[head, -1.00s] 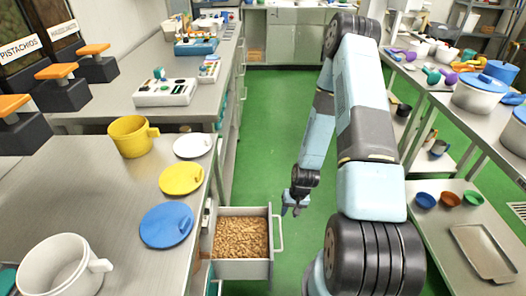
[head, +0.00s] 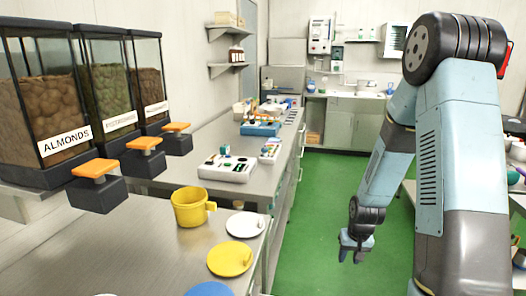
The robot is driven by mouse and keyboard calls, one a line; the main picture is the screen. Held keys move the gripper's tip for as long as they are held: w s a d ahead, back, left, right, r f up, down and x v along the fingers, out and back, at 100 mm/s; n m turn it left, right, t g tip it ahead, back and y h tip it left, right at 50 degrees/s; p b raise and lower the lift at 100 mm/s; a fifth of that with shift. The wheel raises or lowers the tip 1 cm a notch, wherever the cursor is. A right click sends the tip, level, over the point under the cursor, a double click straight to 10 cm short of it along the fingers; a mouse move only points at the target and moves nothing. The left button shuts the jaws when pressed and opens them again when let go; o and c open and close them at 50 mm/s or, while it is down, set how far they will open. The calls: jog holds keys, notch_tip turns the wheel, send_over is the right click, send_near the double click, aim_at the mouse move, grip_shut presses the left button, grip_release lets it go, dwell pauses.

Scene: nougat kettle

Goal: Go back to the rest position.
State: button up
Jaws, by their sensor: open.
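My gripper (head: 354,248) hangs at the end of my light-blue arm, right of the centre in the head view. It points down over the green floor, its fingers apart and nothing between them. It is clear of the left counter. My arm is raised and bent, with its upper links at the right of the view.
The left counter (head: 130,245) carries a yellow mug (head: 188,208), a white lid (head: 243,224) and a yellow lid (head: 229,260). Nut dispensers (head: 50,110) stand above it. Shelving and a table edge show at right, partly behind my arm. The green floor (head: 310,215) is open.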

jog(key=s+a+r+t, duration=0.1)
jog(key=s+r, duration=0.2)
jog(key=r, duration=0.8)
jog(key=s+a+r+t, duration=0.1)
jog(key=s+r, duration=0.2)
jog(key=r, duration=0.9)
jog(key=s+a+r+n+t, duration=0.1)
jog(key=s+a+r, duration=0.1)
jog(key=s+r, duration=1.1)
jog(key=shift+s+a+r+t, duration=0.25)
jog(key=shift+s+a+t, duration=0.15)
jog(key=shift+s, duration=1.3)
